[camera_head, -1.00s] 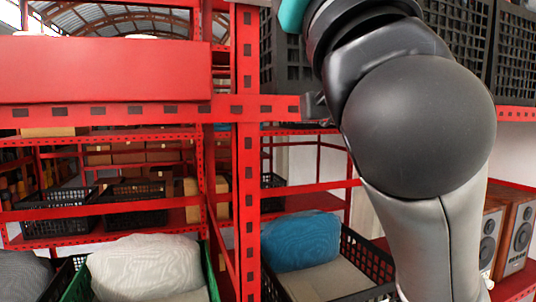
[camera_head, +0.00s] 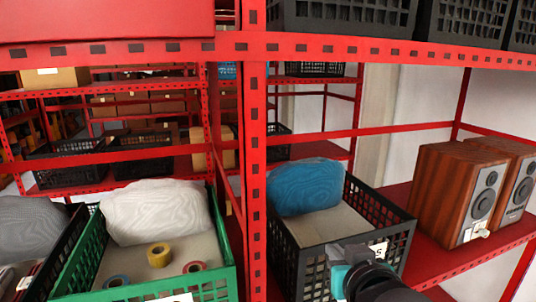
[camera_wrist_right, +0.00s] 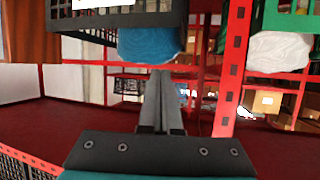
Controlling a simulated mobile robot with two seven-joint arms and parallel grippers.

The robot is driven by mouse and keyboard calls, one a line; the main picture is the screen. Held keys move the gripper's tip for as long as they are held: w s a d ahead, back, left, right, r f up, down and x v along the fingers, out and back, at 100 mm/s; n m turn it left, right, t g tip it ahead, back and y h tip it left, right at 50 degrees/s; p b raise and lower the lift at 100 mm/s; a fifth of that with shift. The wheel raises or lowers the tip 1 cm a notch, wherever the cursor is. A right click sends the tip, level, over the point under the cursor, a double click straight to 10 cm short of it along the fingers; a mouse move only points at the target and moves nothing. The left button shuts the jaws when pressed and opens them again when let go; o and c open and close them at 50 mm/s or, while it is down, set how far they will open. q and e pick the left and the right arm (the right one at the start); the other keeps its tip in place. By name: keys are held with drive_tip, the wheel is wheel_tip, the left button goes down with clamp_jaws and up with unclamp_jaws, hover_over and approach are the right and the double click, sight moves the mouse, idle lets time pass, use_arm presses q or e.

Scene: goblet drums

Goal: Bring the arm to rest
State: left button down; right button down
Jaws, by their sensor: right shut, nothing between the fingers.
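My right gripper (camera_head: 350,254) shows at the bottom of the head view, in front of the black crate with the blue bundle. Its teal part and dark wrist are seen there. In the right wrist view its two grey fingers (camera_wrist_right: 161,76) lie together, shut with nothing between them. That view is turned upside down. The fingers point toward the red shelving and appear apart from the crates. My left gripper is not in view.
A black crate (camera_head: 398,240) holds a blue bundle (camera_head: 305,187). A green crate (camera_head: 222,250) holds a white bundle (camera_head: 155,211) and tape rolls. Wooden speakers (camera_head: 441,190) stand at right. A red upright (camera_head: 256,150) and shelf beam (camera_head: 400,50) cross the view.

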drive_tip(key=s+d+f+n+g, duration=0.3)
drive_tip(key=s+f+g, duration=0.7)
drive_tip(key=s+f, duration=1.45)
wheel_tip(320, 180, down, 30)
drive_tip(key=s+d+m+g+b, duration=0.1)
drive_tip(key=s+b, duration=0.1)
drive_tip(key=b, duration=0.5)
drive_tip(key=s+d+f+b, duration=0.1)
drive_tip(key=s+f+b, duration=0.2)
drive_tip(key=s+f, duration=0.4)
drive_tip(key=s+d+f+g+h+b, duration=0.1)
drive_tip(key=s+d+f+b, duration=0.1)
drive_tip(key=s+f, duration=0.6)
wheel_tip(320, 180, down, 3)
drive_tip(key=shift+f+g+b, duration=0.1)
drive_tip(key=shift+g+b, duration=0.2)
drive_tip(key=shift+b, duration=0.15)
